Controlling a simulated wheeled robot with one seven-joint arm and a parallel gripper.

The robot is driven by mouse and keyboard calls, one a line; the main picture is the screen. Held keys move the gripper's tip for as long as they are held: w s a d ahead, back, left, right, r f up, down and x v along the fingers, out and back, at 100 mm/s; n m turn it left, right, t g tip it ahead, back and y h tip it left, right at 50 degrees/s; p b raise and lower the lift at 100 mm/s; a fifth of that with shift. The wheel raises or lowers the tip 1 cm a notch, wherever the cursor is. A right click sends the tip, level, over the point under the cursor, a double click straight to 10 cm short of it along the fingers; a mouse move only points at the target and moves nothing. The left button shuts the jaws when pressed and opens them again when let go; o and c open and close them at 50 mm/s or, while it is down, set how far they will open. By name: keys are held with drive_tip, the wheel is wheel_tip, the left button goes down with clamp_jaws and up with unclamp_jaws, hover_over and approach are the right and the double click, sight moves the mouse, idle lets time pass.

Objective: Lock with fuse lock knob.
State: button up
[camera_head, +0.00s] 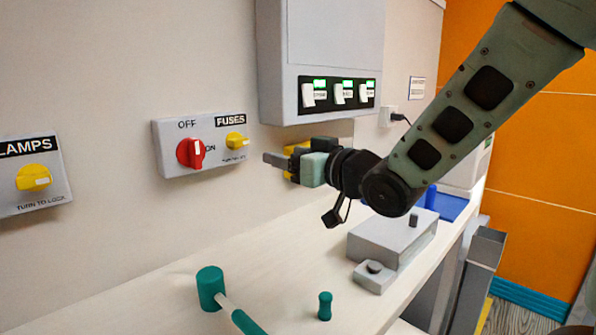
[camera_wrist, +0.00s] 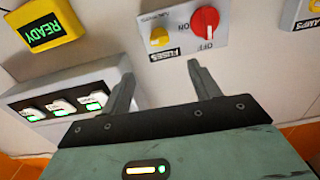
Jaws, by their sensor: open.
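The FUSES panel (camera_head: 212,160) is a grey box on the wall. It has a red knob (camera_head: 190,152) marked OFF and ON, and a smaller yellow lock knob (camera_head: 236,140) to its right. In the wrist view the panel is upside down, with the yellow lock knob (camera_wrist: 159,37) left of the red knob (camera_wrist: 205,21). My gripper (camera_head: 273,159) is right of the panel in the head view. In the wrist view its fingers (camera_wrist: 162,80) are apart and empty, with the yellow lock knob beyond the gap, not touched.
A LAMPS panel (camera_head: 35,197) with its own yellow knob is at the left. A grey box with several lit switches (camera_head: 337,94) hangs above right of my gripper. A yellow READY box (camera_wrist: 48,32) is nearby. A green mallet (camera_head: 211,287) lies on the bench below.

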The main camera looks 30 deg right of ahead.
drive_tip(key=shift+b+v, duration=0.9)
drive_tip(key=shift+b, duration=0.1)
